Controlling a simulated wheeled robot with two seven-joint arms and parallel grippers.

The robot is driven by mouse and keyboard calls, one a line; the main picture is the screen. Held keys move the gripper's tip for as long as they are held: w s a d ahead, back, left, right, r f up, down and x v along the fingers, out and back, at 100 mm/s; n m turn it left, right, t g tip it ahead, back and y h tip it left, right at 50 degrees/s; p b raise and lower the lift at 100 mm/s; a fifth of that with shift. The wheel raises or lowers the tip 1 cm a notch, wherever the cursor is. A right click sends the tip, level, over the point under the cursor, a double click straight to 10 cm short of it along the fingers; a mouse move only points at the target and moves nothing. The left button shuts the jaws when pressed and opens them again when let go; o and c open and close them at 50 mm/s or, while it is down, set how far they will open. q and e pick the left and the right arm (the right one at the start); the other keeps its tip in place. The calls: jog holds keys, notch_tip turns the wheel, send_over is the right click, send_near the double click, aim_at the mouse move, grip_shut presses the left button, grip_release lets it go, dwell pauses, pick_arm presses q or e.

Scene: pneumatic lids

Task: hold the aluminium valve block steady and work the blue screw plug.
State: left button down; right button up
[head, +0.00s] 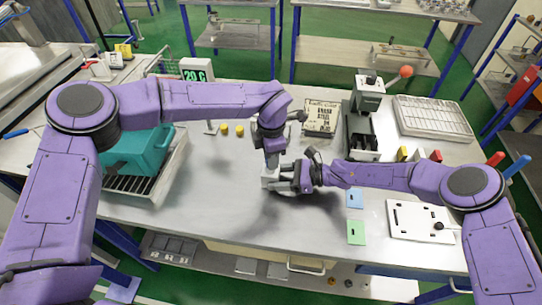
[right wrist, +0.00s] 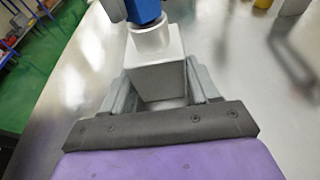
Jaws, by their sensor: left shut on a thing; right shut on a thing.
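The aluminium valve block (head: 269,181) is a pale grey block above the middle of the metal table, near its front; in the right wrist view the block (right wrist: 157,78) has a round collar on top. My right gripper (head: 284,177) comes from the right and is shut on the block, with a finger on each side in its wrist view (right wrist: 160,88). The blue screw plug (right wrist: 143,10) shows above the collar, cut off by the picture's top edge. My left gripper (head: 271,160) points down from above and is shut on the plug, which it hides in the head view.
A teal bin (head: 138,152) stands at the left. A wire-grid tray (head: 433,118), a white plate (head: 425,222), a blue card (head: 354,199) and a green card (head: 356,233) lie right.

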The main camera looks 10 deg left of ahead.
pick_arm(q)
jog(key=m, duration=0.5)
jog(key=shift+s+m, duration=0.1)
jog(key=shift+m, duration=1)
jog(key=m, duration=0.6)
jog(key=shift+f, duration=0.1)
jog(key=m, duration=0.7)
jog(key=shift+m, duration=0.5)
